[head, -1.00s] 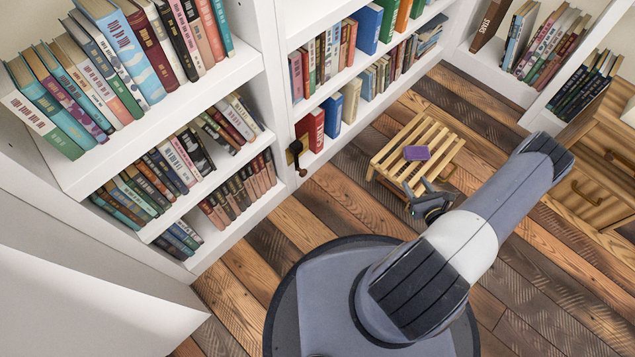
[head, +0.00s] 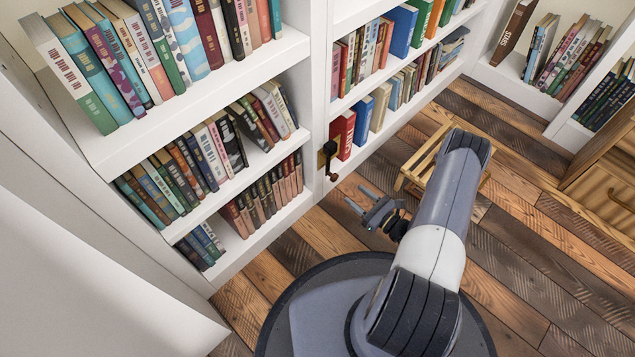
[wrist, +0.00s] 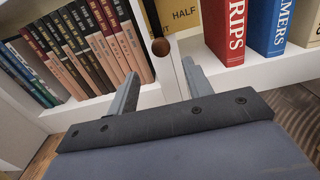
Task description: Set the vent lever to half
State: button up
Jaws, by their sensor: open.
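The vent lever (head: 331,163) is a dark handle with a round brown knob on a brass plate, fixed to the white upright between two bookcases. In the head view its knob end hangs downward. In the wrist view the round brown knob (wrist: 161,47) shows ahead, between and beyond my fingertips, below a plate with the word HALF (wrist: 184,13). The rest of the plate is cut off by the frame's top. My gripper (head: 357,199) is open and empty, apart from the lever and to its lower right in the head view. Its two fingers also show in the wrist view (wrist: 158,83).
White bookcases full of books (head: 368,120) stand on both sides of the lever. A slatted wooden table (head: 418,166) stands behind my arm. A wooden cabinet (head: 605,175) is at the right. Plank floor (head: 250,300) is clear in front of the shelves.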

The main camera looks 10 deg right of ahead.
aim_at(336, 179)
jog(key=b+x, duration=0.3)
jog(key=x, duration=0.7)
jog(key=shift+w+a, duration=0.1)
jog(key=shift+w, duration=0.15)
jog(key=shift+c, duration=0.3)
grip_shut()
